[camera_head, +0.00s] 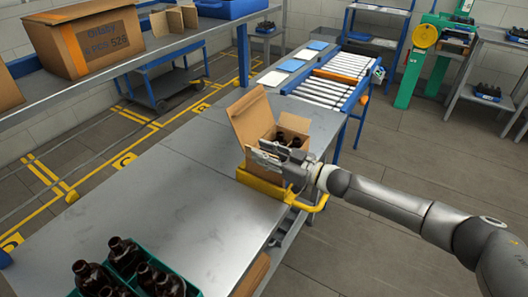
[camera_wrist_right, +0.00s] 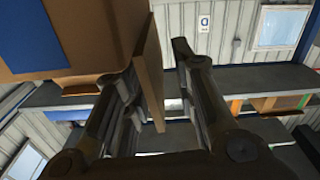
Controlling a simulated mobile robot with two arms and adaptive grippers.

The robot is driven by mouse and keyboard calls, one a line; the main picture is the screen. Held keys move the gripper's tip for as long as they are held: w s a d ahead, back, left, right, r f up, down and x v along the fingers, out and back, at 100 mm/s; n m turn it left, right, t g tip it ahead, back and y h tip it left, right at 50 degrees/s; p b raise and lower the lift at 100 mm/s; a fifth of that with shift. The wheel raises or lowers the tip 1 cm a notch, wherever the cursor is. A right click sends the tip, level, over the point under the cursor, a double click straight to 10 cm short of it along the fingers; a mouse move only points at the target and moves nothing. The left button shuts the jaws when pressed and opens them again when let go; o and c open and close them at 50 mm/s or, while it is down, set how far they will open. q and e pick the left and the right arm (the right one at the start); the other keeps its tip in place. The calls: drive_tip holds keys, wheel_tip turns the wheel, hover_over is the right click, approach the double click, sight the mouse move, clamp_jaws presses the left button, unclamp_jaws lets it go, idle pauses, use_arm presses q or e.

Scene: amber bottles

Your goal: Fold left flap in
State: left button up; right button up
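An open cardboard box (camera_head: 291,127) stands at the far right part of the metal table, with dark bottles (camera_head: 287,141) inside. Its left flap (camera_head: 252,117) stands up and leans outward to the left. My right gripper (camera_head: 259,155) is at the near side of the box. In the right wrist view the right gripper (camera_wrist_right: 155,62) is open, and a thin cardboard flap (camera_wrist_right: 150,70) hangs between its spread fingers, clear of the right finger. I cannot tell which flap this is. The box wall (camera_wrist_right: 90,25) fills the upper left there. My left gripper is not in view.
A yellow frame (camera_head: 260,184) sits around the box's base. A green crate of dark bottles (camera_head: 124,258) stands at the near left. The table (camera_head: 180,195) between is clear. A roller conveyor (camera_head: 322,90) lies behind. A shelf with a larger carton (camera_head: 85,40) is upper left.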

clamp_jaws()
drive_tip(key=shift+w, duration=0.1)
idle(0.4)
drive_tip(key=shift+w+d+f+m+p, duration=0.1)
drive_tip(key=shift+w+d+m+p, duration=0.2)
drive_tip(key=shift+m, duration=0.85)
drive_tip(key=shift+w+d+f+m+p, duration=0.1)
drive_tip(key=shift+w+d+m, duration=0.2)
drive_tip(key=shift+m, duration=0.9)
drive_tip(key=shift+w+d+m+p, duration=0.2)
drive_tip(key=shift+w+m, duration=0.2)
drive_tip(key=shift+m, duration=0.75)
unclamp_jaws()
